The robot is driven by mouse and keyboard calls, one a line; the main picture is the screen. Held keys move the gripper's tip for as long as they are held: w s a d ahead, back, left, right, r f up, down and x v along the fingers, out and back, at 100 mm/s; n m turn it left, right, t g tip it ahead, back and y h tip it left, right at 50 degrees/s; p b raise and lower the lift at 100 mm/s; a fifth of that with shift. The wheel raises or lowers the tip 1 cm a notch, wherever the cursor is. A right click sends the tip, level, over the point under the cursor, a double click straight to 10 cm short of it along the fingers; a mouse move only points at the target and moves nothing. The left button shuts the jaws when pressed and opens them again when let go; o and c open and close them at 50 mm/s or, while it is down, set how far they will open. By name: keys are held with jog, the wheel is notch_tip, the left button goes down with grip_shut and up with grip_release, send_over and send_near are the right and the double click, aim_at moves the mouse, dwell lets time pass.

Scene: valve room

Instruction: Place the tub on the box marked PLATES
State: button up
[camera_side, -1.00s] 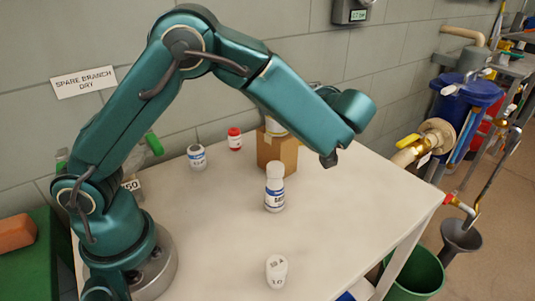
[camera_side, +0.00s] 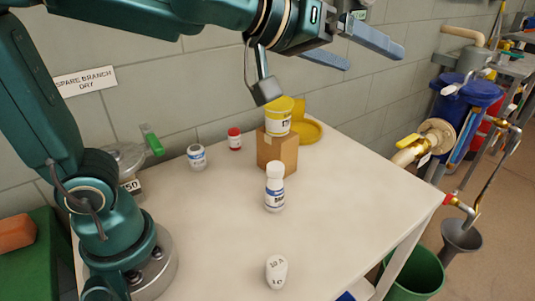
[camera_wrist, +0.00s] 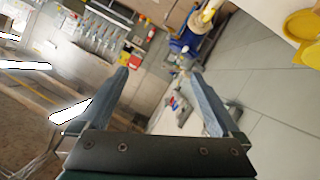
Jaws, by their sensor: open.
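The tub (camera_side: 278,120), white with a yellow lid and a printed label, appears upright on top of a small brown cardboard box (camera_side: 277,153) near the back of the white table. No PLATES marking can be read on the box's visible faces. My gripper (camera_side: 377,58) is high up, to the right of the tub and above it, apart from it. Its two blue-grey fingers are spread and empty. In the wrist view the open fingers (camera_wrist: 160,74) point across the room, with nothing between them.
A yellow round dish (camera_side: 309,131) lies behind the box and shows in the wrist view (camera_wrist: 303,26). A white bottle (camera_side: 275,188) stands in front. A grey-lidded jar (camera_side: 197,157), red-capped jar (camera_side: 235,139) and white container (camera_side: 277,271) stand around. The table's right side is clear.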

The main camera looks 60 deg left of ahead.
jog(key=s+a+f+m+g+y, duration=0.1)
jog(key=s+a+f+g, duration=0.2)
jog(key=s+f, duration=0.4)
jog(key=s+a+f+m+g+y, duration=0.1)
jog(key=s+a+f+g+y, duration=0.1)
jog(key=s+a+f+g, duration=0.2)
jog(key=s+f, duration=0.3)
jog(key=s, duration=0.5)
jog(key=shift+s+f+m+g, duration=0.2)
jog(key=shift+f+m+g, duration=0.1)
jog(key=shift+m, duration=0.1)
